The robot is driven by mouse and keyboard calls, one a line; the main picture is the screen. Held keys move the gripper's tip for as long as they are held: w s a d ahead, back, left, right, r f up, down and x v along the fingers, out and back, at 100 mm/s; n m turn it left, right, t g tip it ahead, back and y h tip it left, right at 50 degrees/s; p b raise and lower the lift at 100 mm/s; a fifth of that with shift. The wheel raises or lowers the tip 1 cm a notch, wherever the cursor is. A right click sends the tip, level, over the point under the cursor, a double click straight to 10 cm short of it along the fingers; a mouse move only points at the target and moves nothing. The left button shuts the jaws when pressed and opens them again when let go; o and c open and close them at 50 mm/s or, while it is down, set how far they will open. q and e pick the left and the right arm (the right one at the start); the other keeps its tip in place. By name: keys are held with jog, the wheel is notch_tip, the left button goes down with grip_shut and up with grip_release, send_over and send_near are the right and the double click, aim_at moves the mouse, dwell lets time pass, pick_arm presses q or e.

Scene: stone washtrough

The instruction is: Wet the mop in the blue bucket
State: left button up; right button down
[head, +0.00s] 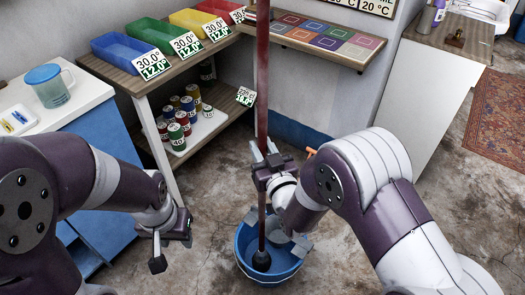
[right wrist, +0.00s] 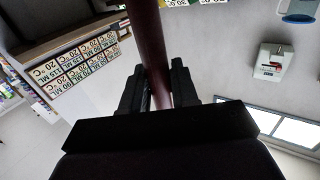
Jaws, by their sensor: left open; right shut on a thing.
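The mop has a long dark red handle (head: 262,75) that stands nearly upright in the head view. Its dark round lower end (head: 261,260) is inside the blue bucket (head: 243,263) on the floor. Grey flaps show in the bucket around the mop's lower part; I cannot tell whether there is water. My right gripper (head: 266,165) is shut on the handle above the bucket. In the right wrist view the handle (right wrist: 148,45) passes between the fingers (right wrist: 155,88). My left gripper (head: 165,247) is open and empty, left of the bucket and apart from it.
A shelf with blue, green, yellow and red bins (head: 205,23) stands at the back left, with several cans (head: 183,118) below. A white counter with a blue-lidded jug (head: 48,87) is at left. A ledge with coloured tiles (head: 320,38) is behind. Floor is clear around the bucket.

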aim_at(264, 72)
notch_tip(264, 72, up, 22)
jog(key=p, duration=1.5)
jog(key=shift+r, duration=0.15)
jog(key=shift+a, duration=0.1)
dwell(2.2)
